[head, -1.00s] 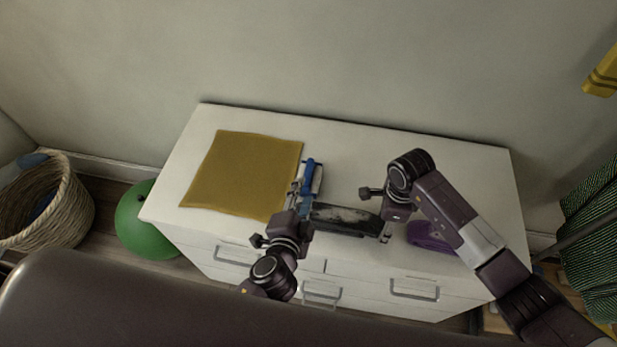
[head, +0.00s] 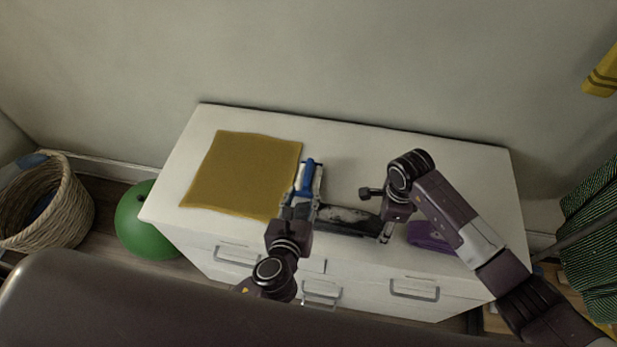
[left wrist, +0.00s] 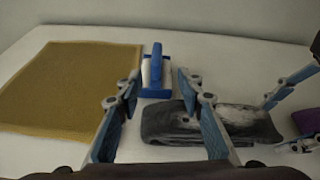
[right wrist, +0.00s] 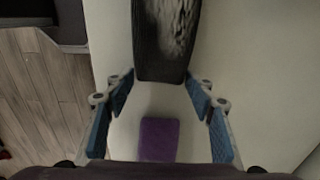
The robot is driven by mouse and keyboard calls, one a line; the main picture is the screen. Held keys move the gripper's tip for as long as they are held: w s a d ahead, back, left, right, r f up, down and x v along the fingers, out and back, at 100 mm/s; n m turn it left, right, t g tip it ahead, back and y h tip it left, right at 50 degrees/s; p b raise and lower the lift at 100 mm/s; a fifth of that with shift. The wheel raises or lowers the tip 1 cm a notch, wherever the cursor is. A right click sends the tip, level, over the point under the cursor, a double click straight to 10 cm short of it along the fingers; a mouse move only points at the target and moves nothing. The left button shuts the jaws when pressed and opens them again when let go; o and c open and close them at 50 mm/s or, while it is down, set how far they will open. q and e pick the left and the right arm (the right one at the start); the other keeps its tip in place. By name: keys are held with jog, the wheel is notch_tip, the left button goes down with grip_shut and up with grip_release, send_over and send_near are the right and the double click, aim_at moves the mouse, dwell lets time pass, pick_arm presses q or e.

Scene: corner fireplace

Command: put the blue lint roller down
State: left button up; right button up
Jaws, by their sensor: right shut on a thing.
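The blue lint roller (head: 307,178), with a blue handle and a white roller part, is on the white dresser top, close to the right edge of the mustard cloth. It also shows in the left wrist view (left wrist: 156,68).
The mustard cloth (head: 240,172) covers the dresser's left part. A purple item (head: 430,236) lies near the front edge by my right arm. The dresser's back right (head: 460,160) is clear. A green ball (head: 146,222) and wicker basket (head: 62,210) stand left on the floor.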

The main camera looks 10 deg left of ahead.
aim_at(308, 172)
pick_arm(q)
jog(key=shift+w+m, duration=0.1)
jog(key=shift+m, duration=0.5)
jog(key=x, duration=0.6)
jog(key=shift+a+x, duration=0.15)
jog(key=shift+x, duration=1.3)
jog(key=shift+a+x, duration=0.15)
jog(key=shift+x, duration=1.3)
jog(key=shift+f, duration=0.15)
grip_shut()
